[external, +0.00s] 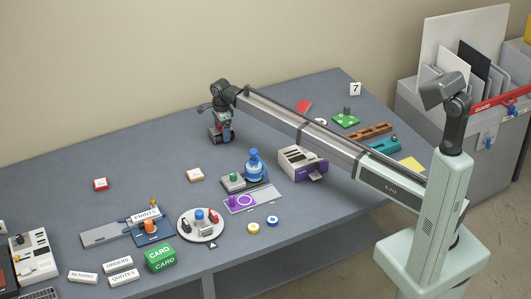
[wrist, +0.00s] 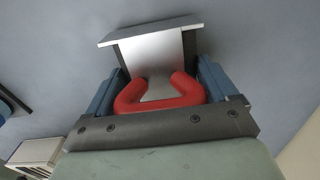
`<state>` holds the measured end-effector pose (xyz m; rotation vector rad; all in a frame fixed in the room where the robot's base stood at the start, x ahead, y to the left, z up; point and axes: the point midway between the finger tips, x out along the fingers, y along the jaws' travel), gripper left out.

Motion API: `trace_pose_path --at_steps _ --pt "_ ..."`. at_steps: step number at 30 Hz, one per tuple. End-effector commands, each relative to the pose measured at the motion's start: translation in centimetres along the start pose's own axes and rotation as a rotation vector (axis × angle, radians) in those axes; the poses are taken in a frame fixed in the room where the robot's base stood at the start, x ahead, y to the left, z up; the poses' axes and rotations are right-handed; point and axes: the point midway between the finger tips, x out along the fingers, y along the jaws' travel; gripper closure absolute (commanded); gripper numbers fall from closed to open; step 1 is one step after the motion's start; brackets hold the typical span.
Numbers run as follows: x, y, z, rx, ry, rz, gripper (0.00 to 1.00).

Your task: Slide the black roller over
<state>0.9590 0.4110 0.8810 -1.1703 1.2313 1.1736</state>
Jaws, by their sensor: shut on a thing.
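My gripper (external: 222,117) is low over the far side of the grey table. In the wrist view its two blue fingers (wrist: 160,84) stand on either side of a red U-shaped handle (wrist: 160,105) and are shut on it. The handle is joined to a grey metal piece (wrist: 153,56) with a flat plate at its far end. In the external view this red-handled tool is small and partly hidden by the gripper, with a dark lower part (external: 222,137) near the tabletop. I cannot make out for certain which thing is the black roller.
The tabletop left of my gripper is largely clear.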

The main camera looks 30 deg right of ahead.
Motion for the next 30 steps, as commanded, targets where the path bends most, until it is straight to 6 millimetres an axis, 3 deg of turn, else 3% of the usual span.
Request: trace_pose_path --at_steps 11,12,13,30 --pt "0.0 -0.1 -3.5 0.002 0.001 0.0 0.56" --pt "0.0 -0.1 -3.9 0.002 0.002 0.0 0.49" --pt "0.0 -0.1 -4.2 0.002 0.002 0.0 0.55" --pt "0.0 -0.5 -9.7 0.003 0.002 0.0 0.56"
